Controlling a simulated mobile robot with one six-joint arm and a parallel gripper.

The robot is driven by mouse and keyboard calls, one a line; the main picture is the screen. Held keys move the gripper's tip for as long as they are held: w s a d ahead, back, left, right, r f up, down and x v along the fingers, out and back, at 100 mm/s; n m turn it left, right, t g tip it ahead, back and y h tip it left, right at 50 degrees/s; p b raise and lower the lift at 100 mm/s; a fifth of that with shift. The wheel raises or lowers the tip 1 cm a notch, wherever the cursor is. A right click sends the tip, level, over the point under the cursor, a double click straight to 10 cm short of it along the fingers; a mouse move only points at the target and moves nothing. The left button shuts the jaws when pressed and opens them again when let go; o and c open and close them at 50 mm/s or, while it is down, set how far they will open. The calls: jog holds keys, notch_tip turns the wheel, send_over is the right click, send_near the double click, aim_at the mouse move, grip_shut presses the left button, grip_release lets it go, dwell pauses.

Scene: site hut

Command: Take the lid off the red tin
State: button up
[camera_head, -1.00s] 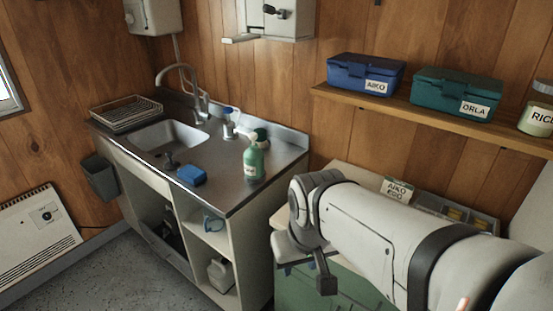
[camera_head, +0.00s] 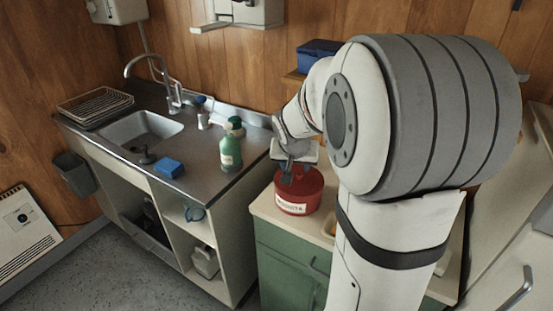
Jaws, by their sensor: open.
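The red tin (camera_head: 298,200) stands on the light top of the green cabinet, right of the sink unit. It is round, with a white label on its front. My gripper (camera_head: 287,178) is above the tin's near left top, with its dark fingers pointing down close to the lid. The fingers are open. They hide part of the tin's top, so I cannot tell whether they touch the lid.
The steel sink unit (camera_head: 190,186) is at the left, with a green spray bottle (camera_head: 230,153) near its right edge and a blue sponge (camera_head: 169,168). A blue box (camera_head: 318,54) sits on the wall shelf. My arm hides much of the right side.

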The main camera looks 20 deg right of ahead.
aim_at(299, 174)
jog(key=shift+w+d+f, duration=0.25)
jog(key=shift+w+d, duration=0.05)
jog(key=shift+w, duration=0.1)
jog(key=x, duration=0.5)
jog(key=d+p+x, duration=0.1)
jog(key=x, duration=0.1)
jog(key=shift+w, duration=0.1)
grip_shut()
